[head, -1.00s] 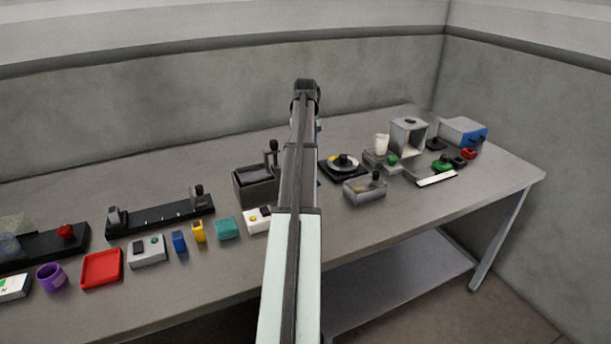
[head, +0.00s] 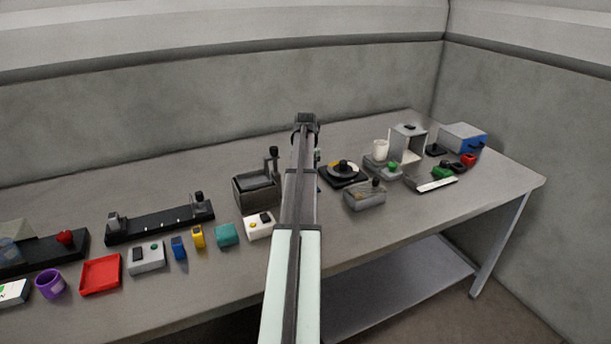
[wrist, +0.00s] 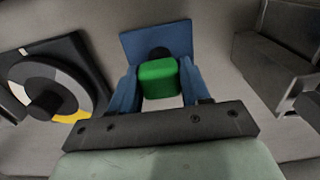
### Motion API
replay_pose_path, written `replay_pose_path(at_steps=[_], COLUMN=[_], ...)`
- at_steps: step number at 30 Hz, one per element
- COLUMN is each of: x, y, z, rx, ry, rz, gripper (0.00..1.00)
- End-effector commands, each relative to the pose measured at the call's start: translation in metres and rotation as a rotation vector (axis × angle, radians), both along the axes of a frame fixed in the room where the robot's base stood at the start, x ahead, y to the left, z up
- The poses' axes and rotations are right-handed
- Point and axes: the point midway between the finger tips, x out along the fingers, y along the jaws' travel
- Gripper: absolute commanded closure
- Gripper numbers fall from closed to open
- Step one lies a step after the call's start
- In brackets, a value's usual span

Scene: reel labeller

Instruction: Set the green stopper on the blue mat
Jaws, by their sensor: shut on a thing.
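The green stopper (wrist: 158,80) is between the two blue fingers of my gripper (wrist: 160,84), which is shut on it, in the wrist view. A dark round part shows at its far side. The blue mat (wrist: 150,38) shows as a flat blue square just beyond and behind the stopper, partly covered by it and the fingers. I cannot tell whether the stopper touches the mat. In the head view my arm hides the mat and most of the gripper.
A black turntable with a white and yellow disc (head: 343,172) stands close on one side, and a grey open box (head: 256,190) on the other. A grey container (head: 365,197) lies nearer the front edge. Several small things line the table's front left.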

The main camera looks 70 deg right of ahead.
Motion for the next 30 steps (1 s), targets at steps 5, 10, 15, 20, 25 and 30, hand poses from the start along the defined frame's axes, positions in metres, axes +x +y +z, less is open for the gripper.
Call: replay_pose_path(at_steps=[5,10,15,20,25,30], x=[0.0,0.0,0.0,0.0,0.0,0.0], y=[0.0,0.0,0.0,0.0,-0.001,-0.001], z=[-0.003,-0.003,-0.002,-0.002,0.008,0.034], rx=[0.0,0.0,0.0,0.0,-0.001,-0.002], ry=[0.0,0.0,0.0,0.0,0.0,-0.001], rz=[0.0,0.0,0.0,0.0,0.0,0.0], gripper=[0.83,0.37,0.28,0.28,0.28,0.28])
